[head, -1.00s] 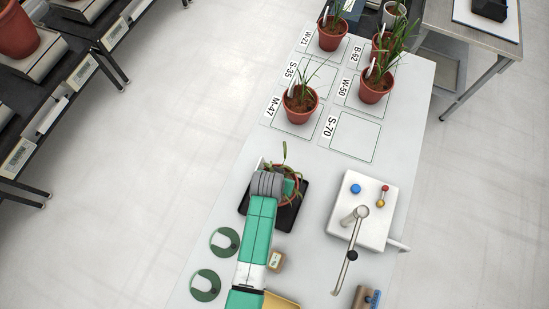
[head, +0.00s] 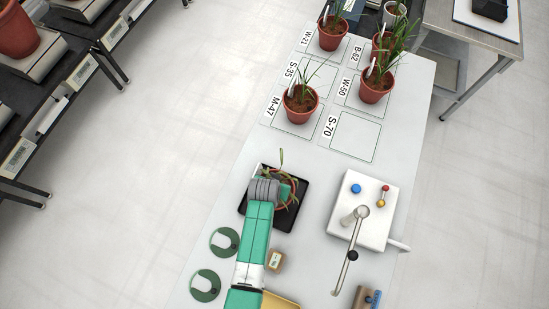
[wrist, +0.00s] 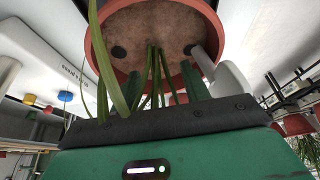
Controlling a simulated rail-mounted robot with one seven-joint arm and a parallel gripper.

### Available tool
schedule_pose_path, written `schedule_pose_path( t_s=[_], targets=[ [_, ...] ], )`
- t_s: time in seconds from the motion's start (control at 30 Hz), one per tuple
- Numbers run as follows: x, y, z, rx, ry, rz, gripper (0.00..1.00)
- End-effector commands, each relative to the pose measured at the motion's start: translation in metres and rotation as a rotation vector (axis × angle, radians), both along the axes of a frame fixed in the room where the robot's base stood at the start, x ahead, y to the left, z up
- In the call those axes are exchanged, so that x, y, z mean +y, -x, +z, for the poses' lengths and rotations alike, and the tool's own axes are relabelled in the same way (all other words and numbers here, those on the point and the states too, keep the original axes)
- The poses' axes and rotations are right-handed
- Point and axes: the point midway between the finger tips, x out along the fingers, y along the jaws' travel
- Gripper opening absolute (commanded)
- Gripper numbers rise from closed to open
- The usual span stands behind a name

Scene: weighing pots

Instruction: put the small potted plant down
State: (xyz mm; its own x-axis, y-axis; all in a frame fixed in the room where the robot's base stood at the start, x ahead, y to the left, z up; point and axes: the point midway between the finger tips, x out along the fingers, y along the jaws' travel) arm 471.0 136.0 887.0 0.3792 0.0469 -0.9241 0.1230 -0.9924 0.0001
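The small potted plant (head: 292,192), a terracotta pot with a few thin leaves, is over the black square pan (head: 250,204) on the white table. My gripper (head: 276,188) is at the pot and covers its left part in the head view. In the wrist view the pot (wrist: 112,67) fills the top, with brown soil and green leaves rising between my green fingers (wrist: 161,84). My gripper appears shut on the pot, though the finger contact is hidden. I cannot tell whether the pot's base touches the pan.
Several potted plants stand on labelled squares at the back, such as the M-47 pot (head: 300,101). The square by S-70 (head: 355,138) is empty. A white device with a tap-like arm (head: 372,215) stands right of the pan. Two green slotted discs (head: 224,242) lie at left.

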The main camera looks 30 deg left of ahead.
Motion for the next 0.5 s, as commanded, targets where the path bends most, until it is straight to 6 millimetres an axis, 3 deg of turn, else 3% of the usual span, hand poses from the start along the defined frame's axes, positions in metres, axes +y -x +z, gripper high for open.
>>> schedule_pose_path(
  t_s=[0.27,0.37,0.5],
  targets=[
    [0.0,0.0,0.002,0.0,0.0,0.0,0.47],
    [0.0,0.003,0.013,-0.002,-0.001,0.0,0.47],
    [-0.002,0.016,0.046,-0.003,-0.001,0.0,0.47]
  ],
)
